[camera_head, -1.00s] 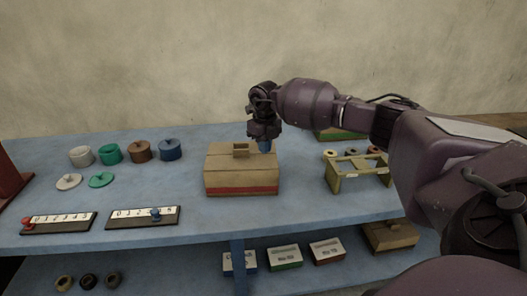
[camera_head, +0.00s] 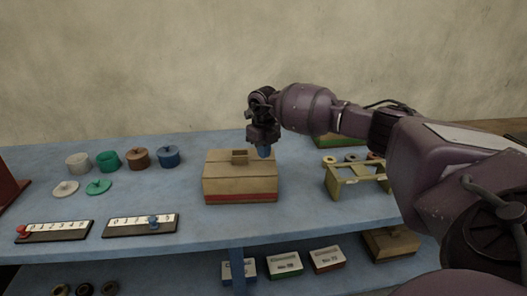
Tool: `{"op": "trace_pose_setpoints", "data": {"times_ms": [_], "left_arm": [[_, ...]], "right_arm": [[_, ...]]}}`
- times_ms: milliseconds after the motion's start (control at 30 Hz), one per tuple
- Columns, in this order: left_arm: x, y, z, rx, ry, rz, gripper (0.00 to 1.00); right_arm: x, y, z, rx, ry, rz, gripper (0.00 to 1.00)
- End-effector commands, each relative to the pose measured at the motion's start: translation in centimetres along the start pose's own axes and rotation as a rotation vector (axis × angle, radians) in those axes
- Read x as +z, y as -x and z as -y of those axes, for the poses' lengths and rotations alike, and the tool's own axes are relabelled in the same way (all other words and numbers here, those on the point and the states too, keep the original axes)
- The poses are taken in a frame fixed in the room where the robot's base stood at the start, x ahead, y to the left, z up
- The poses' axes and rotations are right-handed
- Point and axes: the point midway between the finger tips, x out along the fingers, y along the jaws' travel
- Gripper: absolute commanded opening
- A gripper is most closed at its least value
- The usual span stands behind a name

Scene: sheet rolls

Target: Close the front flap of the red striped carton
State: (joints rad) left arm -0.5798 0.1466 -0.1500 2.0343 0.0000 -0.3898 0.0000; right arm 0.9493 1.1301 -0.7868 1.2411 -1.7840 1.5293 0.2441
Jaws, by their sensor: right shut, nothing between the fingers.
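The red striped carton (camera_head: 240,185) stands on the blue table, a brown box with a red band along its lower front. Its top looks covered by flaps, with a small raised tab (camera_head: 239,157) near the middle. Whether the front flap lies fully flat is hard to tell. My right gripper (camera_head: 264,152), with blue fingertips, is shut and empty. It points down over the back right part of the carton top; I cannot tell whether it touches. My left gripper is not in view.
Several lidded pots (camera_head: 138,157) and two loose lids (camera_head: 98,187) stand to the left, with two numbered slider strips (camera_head: 140,224) in front. A yellowish rack (camera_head: 357,180) stands right of the carton. A green-banded carton (camera_head: 338,139) is behind my arm. Small boxes (camera_head: 284,264) sit on the lower shelf.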

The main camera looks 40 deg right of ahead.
Motion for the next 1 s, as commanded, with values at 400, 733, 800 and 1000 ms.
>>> {"op": "trace_pose_setpoints", "data": {"times_ms": [400,733,800,1000], "left_arm": [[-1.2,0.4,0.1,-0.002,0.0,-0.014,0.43],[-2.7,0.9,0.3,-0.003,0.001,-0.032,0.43],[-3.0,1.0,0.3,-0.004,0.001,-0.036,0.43],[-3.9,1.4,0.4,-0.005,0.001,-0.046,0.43]], "right_arm": [[0.0,2.2,0.0,0.0,0.0,0.002,0.0],[0.0,4.9,0.0,-0.001,0.0,0.003,0.0],[0.0,5.4,0.0,-0.001,0.0,0.003,0.0],[0.0,7.0,0.0,0.0,0.0,0.002,0.0]]}}
